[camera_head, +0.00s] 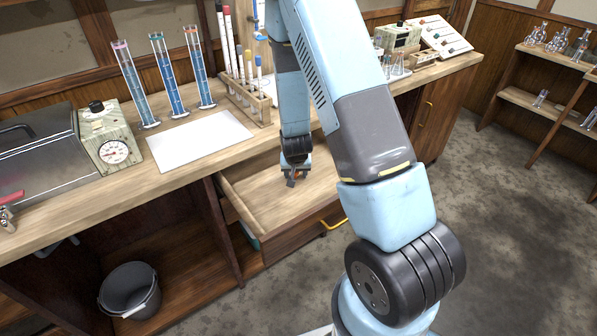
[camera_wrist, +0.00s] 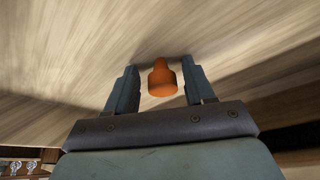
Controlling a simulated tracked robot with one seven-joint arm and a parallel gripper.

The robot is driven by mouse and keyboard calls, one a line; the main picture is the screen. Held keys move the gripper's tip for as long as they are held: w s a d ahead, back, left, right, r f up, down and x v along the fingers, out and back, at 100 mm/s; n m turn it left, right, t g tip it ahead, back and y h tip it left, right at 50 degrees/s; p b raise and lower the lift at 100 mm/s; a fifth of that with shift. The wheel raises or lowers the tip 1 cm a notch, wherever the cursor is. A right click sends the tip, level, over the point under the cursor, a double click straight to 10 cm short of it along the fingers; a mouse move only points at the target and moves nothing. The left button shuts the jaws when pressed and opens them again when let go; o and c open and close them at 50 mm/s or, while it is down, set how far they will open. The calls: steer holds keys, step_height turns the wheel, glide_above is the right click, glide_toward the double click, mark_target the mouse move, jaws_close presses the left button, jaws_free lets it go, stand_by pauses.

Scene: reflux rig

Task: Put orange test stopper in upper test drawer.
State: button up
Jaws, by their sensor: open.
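The orange test stopper (camera_wrist: 161,79) shows in the wrist view between the two fingers of my gripper (camera_wrist: 158,82). A gap shows on each side of it, so the fingers are apart from it. In the head view my gripper (camera_head: 292,176) points down inside the open upper test drawer (camera_head: 248,192), toward the drawer's back right. The stopper is mostly hidden by the gripper there. Whether the stopper touches the drawer floor I cannot tell for sure.
The drawer's front with a yellow handle (camera_head: 333,222) sticks out over the floor. On the bench are a white sheet (camera_head: 198,140), a wooden tube rack (camera_head: 247,100), tall blue cylinders (camera_head: 168,78) and a gauge box (camera_head: 110,138). A black bucket (camera_head: 130,290) stands below.

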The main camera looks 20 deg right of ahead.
steer(key=s+a+r+n+y, duration=0.1)
steer(key=s+r, duration=0.3)
steer(key=r, duration=0.6)
steer(key=s+r, duration=0.4)
steer(key=r, duration=0.7)
steer(key=s+a+r+n+y, duration=0.1)
steer(key=s+r, duration=0.3)
steer(key=r, duration=0.6)
steer(key=s+d+r+n+t, duration=0.1)
steer(key=s+d+r, duration=0.2)
steer(key=s+r, duration=0.9)
steer(key=s, duration=0.4)
steer(key=shift+s+r+h, duration=0.15)
steer(key=shift+r+h, duration=0.15)
steer(key=shift+h, duration=0.1)
steer(key=shift+s, duration=0.15)
steer(key=shift+c, duration=0.2)
